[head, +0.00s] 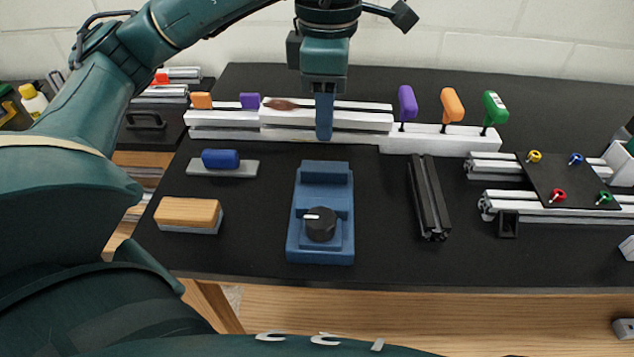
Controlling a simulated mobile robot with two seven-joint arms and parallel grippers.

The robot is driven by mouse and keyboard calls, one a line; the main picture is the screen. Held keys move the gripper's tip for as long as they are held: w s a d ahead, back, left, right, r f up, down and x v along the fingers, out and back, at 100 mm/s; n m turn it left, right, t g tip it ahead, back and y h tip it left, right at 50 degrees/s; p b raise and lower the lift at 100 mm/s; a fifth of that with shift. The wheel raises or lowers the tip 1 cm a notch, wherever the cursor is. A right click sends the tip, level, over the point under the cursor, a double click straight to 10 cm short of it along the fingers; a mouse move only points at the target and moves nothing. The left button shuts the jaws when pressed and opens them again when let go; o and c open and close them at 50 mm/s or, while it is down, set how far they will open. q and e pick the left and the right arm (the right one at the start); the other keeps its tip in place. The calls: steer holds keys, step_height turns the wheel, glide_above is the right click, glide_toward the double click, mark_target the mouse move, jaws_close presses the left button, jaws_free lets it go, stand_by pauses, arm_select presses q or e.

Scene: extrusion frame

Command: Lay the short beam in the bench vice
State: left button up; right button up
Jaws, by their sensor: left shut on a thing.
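The short beam (362,121) is a pale, slotted bar, held level left to right behind the vice. My left gripper (325,135) points down and is shut on it near its middle; the near finger covers that part. The beam overlaps the pale rack behind it, so its exact height is hard to tell. The blue bench vice (325,173) stands on the black bench top, nearer to me than the beam. It has a black knob with a white mark, and nothing shows between its jaws. My right gripper is not in view.
A black slotted bar (428,197) lies right of the vice. Left are a wood-topped block (188,213) and a blue object (221,159) on a grey plate. The rack (430,141) holds coloured handles. Pale rails with a black plate (572,180) lie at the right.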

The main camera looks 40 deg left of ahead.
arm_select(q)
steer(key=shift+a+f, duration=0.1)
steer(key=shift+f, duration=0.25)
steer(key=shift+f+b, duration=1.1)
steer(key=shift+f, duration=3.4)
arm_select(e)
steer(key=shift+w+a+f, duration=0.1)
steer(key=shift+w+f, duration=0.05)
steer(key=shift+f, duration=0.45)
arm_select(q)
steer(key=shift+f+n+b, duration=0.3)
steer(key=shift+f+b, duration=0.3)
steer(key=shift+b, duration=0.05)
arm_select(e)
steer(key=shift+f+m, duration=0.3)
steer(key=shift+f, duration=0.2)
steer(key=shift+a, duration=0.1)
arm_select(q)
steer(key=o, duration=1.1)
steer(key=shift+s+f, duration=0.1)
steer(key=shift+o, duration=0.2)
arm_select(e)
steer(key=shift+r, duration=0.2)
